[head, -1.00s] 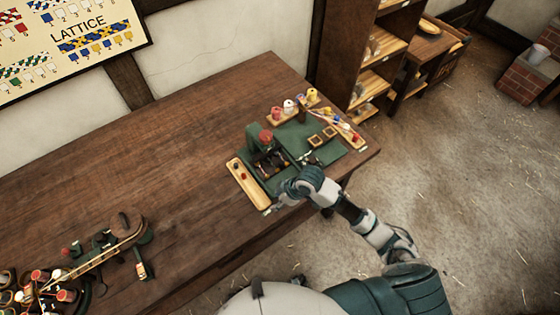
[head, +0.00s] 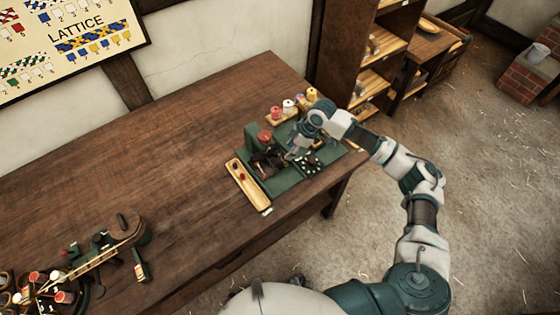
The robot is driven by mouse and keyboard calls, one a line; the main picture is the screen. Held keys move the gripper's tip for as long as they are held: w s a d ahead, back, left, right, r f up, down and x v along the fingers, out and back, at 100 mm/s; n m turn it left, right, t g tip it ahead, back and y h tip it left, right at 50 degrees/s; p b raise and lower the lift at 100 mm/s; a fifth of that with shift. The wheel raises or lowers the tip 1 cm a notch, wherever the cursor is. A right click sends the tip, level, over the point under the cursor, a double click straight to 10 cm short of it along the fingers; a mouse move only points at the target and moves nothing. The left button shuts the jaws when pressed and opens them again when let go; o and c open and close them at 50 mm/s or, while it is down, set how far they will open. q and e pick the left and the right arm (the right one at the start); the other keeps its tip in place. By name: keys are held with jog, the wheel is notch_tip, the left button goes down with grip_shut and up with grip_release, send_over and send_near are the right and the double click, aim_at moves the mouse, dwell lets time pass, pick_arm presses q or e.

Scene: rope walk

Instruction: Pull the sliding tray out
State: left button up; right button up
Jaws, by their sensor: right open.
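My right gripper (head: 292,154) is open, over the machine's right side and to the right of the wooden tray. I cannot tell whether it touches anything. My left gripper is out of view.
A small stand of spools (head: 289,107) is behind the machine. A dark disc with pale dots (head: 308,165) lies beside my gripper. Another braiding rig (head: 105,252) stands at the lower left. The table's middle is clear.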

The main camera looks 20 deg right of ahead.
aim_at(281, 162)
jog(key=x, duration=0.6)
jog(key=d+x, duration=0.1)
jog(key=x, duration=0.2)
jog(key=shift+f, duration=0.35)
jog(key=shift+w+a+f+b, duration=0.15)
jog(key=shift+a+b, duration=0.15)
jog(key=shift+a, duration=0.15)
jog(key=shift+c, duration=1.2)
jog(key=shift+d, duration=0.1)
jog(key=c, duration=0.4)
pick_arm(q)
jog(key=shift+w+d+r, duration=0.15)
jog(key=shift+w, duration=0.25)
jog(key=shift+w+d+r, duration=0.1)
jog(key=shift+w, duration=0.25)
pick_arm(e)
jog(key=shift+d, duration=0.2)
grip_shut()
